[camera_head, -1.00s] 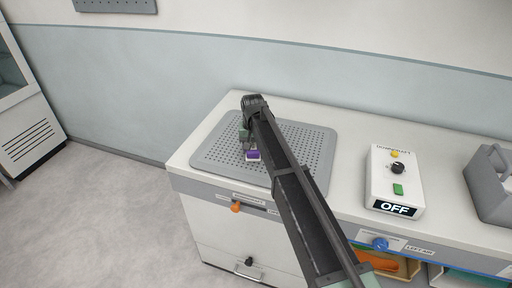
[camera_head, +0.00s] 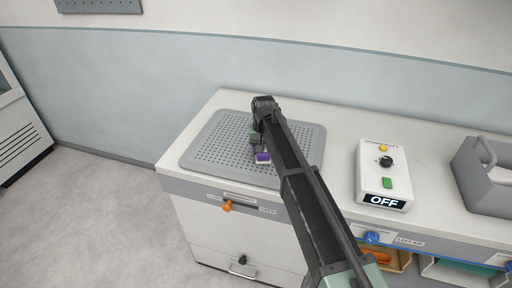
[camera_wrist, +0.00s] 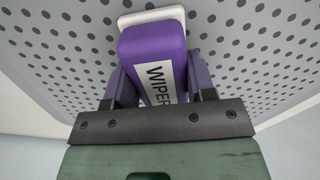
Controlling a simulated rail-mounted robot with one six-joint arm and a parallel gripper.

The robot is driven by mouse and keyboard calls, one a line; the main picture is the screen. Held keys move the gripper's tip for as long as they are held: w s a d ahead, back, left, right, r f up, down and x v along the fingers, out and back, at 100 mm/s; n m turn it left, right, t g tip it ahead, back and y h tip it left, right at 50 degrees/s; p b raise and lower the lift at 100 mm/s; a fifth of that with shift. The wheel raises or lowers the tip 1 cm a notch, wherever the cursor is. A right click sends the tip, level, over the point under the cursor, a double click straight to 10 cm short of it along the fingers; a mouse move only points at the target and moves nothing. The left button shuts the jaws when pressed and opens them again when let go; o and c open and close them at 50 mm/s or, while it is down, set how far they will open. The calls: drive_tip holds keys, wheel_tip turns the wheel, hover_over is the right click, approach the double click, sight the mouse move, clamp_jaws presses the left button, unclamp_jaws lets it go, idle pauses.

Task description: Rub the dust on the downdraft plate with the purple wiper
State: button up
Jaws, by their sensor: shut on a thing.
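The purple wiper (camera_wrist: 152,52) has a white base and a label reading "WIPER". My gripper (camera_wrist: 160,85) is shut on it, one finger on each side, in the wrist view. In the head view the wiper (camera_head: 263,157) is small and low over the downdraft plate (camera_head: 215,150), right of its middle. The plate is a grey perforated sheet with rounded corners; it also shows in the wrist view (camera_wrist: 50,40). I cannot tell whether the wiper touches it. No dust can be made out on the visible part of the plate. My arm hides the plate's right part.
A white control box (camera_head: 383,175) with yellow, black and green controls and an "OFF" display stands on the bench to the right. A grey bin (camera_head: 485,175) stands beyond it. An orange knob (camera_head: 228,205) and a blue knob (camera_head: 373,238) are on the bench front.

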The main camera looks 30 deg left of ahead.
sight(243, 152)
drive_tip(key=shift+w+d, duration=0.2)
drive_tip(key=shift+d, duration=0.75)
drive_tip(key=shift+w+d, duration=0.15)
drive_tip(key=shift+d, duration=0.75)
drive_tip(key=shift+w, duration=0.1)
drive_tip(key=shift+a, duration=0.15)
drive_tip(key=shift+s+a, duration=0.25)
drive_tip(key=shift+a, duration=0.85)
drive_tip(key=shift+s+a, duration=0.25)
drive_tip(key=shift+a, duration=0.85)
drive_tip(key=shift+s+a, duration=0.25)
drive_tip(key=shift+a, duration=0.85)
drive_tip(key=shift+s+a, duration=0.25)
drive_tip(key=shift+a, duration=0.75)
drive_tip(key=shift+s+a, duration=0.25)
drive_tip(key=shift+a, duration=0.75)
wheel_tip(243, 152, up, 6)
drive_tip(key=p, duration=0.5)
drive_tip(key=shift+p, duration=0.35)
